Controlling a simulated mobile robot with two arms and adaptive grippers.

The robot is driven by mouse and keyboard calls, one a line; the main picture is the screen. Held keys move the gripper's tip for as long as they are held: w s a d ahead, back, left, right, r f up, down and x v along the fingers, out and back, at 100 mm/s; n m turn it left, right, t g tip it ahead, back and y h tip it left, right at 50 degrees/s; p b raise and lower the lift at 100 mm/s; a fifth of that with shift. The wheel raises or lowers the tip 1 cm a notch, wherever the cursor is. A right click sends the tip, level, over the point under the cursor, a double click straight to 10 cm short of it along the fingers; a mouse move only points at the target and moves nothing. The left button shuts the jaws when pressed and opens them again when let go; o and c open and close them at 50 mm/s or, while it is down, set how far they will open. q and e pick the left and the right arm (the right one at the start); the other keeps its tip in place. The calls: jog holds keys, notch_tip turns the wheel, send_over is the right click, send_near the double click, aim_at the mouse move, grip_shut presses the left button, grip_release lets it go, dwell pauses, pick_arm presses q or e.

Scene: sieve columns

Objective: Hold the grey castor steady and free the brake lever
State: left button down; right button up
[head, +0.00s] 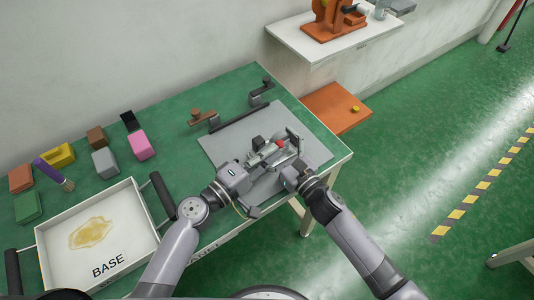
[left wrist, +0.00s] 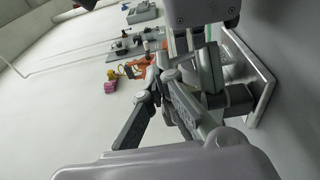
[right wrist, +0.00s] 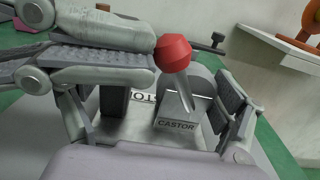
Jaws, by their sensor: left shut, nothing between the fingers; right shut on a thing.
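The grey castor (right wrist: 177,126), labelled CASTOR, stands on the grey mat (head: 222,143) near the table's right corner. Its lever ends in a red knob (right wrist: 173,53), which also shows in the head view (head: 281,144). My right gripper (head: 289,158) is shut on the castor, with a finger on each side of it in the right wrist view. My left gripper (head: 268,153) is shut and empty, its fingertips close beside the red knob. Whether they touch it I cannot tell. The grippers hide much of the castor in the head view.
A white tray marked BASE (head: 127,210) with a yellowish stain stands at the front left. Several coloured blocks, such as a pink one (head: 142,146), and a purple brush (head: 52,174) lie behind it. A dark bar with knobs (head: 232,112) lies at the mat's back edge.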

aim_at(279, 144)
pick_arm(q)
jog(key=shift+d+r, duration=0.1)
jog(key=shift+r, duration=0.05)
jog(key=shift+w+d+r, duration=1)
jog(key=shift+d+r, duration=0.15)
jog(key=shift+r, duration=0.1)
jog(key=shift+w+d+r, duration=0.25)
jog(key=shift+w+d, duration=0.1)
jog(key=shift+d, duration=0.2)
jog(key=shift+x, duration=0.95)
jog(key=shift+s+r, duration=0.15)
jog(key=shift+s, duration=0.05)
jog(key=s+a+r, duration=0.7)
jog(key=s+r, duration=0.1)
jog(key=shift+a, duration=0.2)
